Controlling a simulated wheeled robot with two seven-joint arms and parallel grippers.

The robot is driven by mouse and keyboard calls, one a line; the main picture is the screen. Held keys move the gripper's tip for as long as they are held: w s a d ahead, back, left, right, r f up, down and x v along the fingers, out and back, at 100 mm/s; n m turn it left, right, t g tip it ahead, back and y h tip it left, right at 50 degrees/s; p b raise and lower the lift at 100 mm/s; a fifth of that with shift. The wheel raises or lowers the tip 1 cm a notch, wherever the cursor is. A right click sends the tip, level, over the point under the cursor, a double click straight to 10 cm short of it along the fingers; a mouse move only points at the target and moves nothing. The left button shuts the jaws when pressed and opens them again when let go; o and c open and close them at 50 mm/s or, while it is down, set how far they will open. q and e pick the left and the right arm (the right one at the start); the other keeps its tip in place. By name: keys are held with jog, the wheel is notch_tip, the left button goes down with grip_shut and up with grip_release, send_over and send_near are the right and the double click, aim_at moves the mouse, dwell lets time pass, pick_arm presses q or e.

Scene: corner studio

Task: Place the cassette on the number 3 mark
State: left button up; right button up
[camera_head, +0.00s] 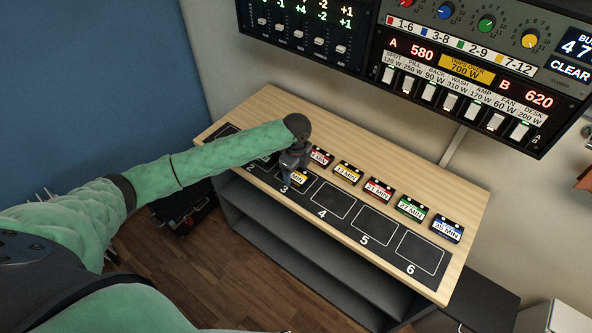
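A cassette with a yellow label (300,179) is at the number 3 mark (284,189) on the dark numbered strip. Part of it is hidden behind my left gripper (287,176), which points down at the mark. I cannot tell whether the cassette rests on the strip or is held just above it. The fingers are small and dark, so their opening does not show clearly. My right gripper is not in view.
More cassettes stand in a row behind the strip: red (321,157), yellow (348,173), another red (379,191), green (411,209) and blue (446,229). Marks 4 (333,200), 5 (376,226) and 6 (419,253) are empty. Control panels (470,85) hang above the wooden desk (455,190).

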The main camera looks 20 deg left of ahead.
aim_at(296, 173)
pick_arm(q)
jog(key=shift+r, duration=0.1)
jog(key=shift+r, duration=0.25)
notch_tip(296, 173, up, 12)
jog(key=b, duration=0.4)
jog(key=shift+f+b, duration=0.2)
jog(key=shift+b, duration=0.1)
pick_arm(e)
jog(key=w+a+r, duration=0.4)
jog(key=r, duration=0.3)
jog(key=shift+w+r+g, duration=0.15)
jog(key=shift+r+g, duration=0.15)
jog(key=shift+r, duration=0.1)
